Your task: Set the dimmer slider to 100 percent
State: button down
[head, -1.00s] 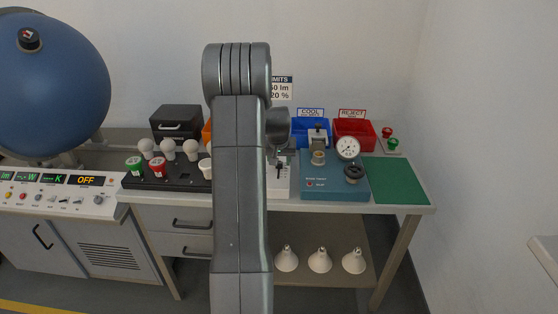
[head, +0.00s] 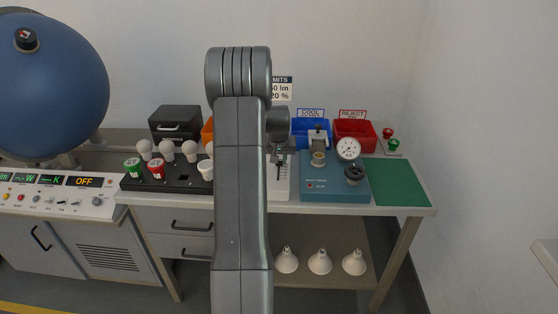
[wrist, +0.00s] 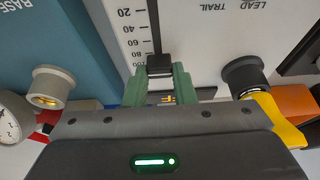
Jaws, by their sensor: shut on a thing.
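The dimmer is a white panel (head: 280,188) with a dark vertical slot, in the head view just right of my arm. In the wrist view its printed scale (wrist: 133,32) runs from 20 near the top to higher numbers lower down. The black slider knob (wrist: 160,62) sits at the lower end of the visible slot, beside the lowest, partly hidden label, apparently 100. My gripper (wrist: 159,78) has its green fingers shut on the knob, one on each side. In the head view my arm hides most of the gripper.
A blue tester box (head: 335,184) with a gauge stands right of the dimmer. A black rack with bulbs (head: 185,182) is at left. Blue (head: 311,135) and red (head: 352,136) bins stand behind. A green mat (head: 398,182) lies clear at right.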

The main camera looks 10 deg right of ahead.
jog(key=shift+w+d, duration=0.15)
jog(key=shift+w, duration=0.45)
jog(key=shift+r, duration=0.1)
jog(key=c, duration=1.2)
grip_release()
jog(key=v, duration=1.3)
jog(key=shift+s+r+b, duration=0.2)
jog(key=shift+r+b, duration=0.05)
jog(key=shift+b, duration=0.1)
jog(key=shift+f, duration=0.1)
